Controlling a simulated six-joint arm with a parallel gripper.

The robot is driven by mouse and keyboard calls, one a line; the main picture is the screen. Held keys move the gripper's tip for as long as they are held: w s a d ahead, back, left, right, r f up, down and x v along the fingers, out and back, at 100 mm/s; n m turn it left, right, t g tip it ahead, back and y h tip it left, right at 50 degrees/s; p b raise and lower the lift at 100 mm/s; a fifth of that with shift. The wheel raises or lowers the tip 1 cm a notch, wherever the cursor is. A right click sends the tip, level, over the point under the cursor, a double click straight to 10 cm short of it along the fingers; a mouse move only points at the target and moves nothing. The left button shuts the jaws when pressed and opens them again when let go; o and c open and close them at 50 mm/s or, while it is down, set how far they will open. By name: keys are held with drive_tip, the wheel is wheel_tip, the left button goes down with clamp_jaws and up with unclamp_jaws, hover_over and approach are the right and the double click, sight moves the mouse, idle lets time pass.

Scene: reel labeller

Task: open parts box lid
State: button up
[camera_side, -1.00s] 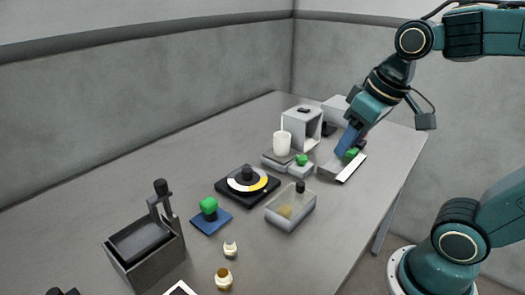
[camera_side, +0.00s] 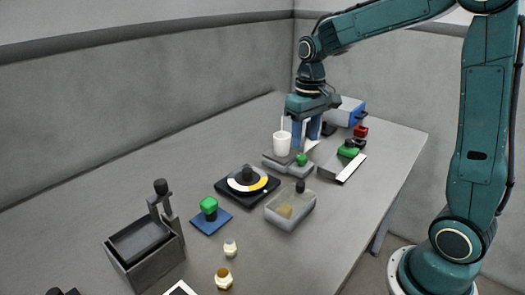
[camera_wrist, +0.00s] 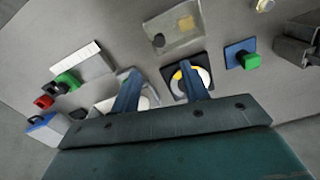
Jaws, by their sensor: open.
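A see-through box (camera_side: 281,214) with a dark knob (camera_side: 300,187) and something yellowish inside stands near the table's front edge; I take it for the parts box. In the wrist view this box (camera_wrist: 185,38) is beyond my fingertips, its knob toward the left. Whether a separate lid covers it is hard to tell. My gripper (camera_side: 306,133) points down with blue fingers apart and empty, at the white cup (camera_side: 282,145), well behind the box. In the wrist view my gripper (camera_wrist: 160,71) shows a wide gap between its fingers.
A dial (camera_side: 247,180) and a blue pad (camera_side: 212,222) with a green knob lie left of the box. A dark bin (camera_side: 150,262) stands front left. A grey slab (camera_side: 340,167), a red block (camera_side: 361,131) and a white-and-blue box (camera_side: 345,111) are back right. Bare table lies right of the box.

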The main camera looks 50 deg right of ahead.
sight(301, 183)
drive_tip(key=shift+w+d+f, duration=0.15)
drive_tip(key=shift+f, duration=0.1)
drive_tip(key=shift+f, duration=6.8)
drive_tip(key=shift+c, duration=0.5)
clamp_jaws()
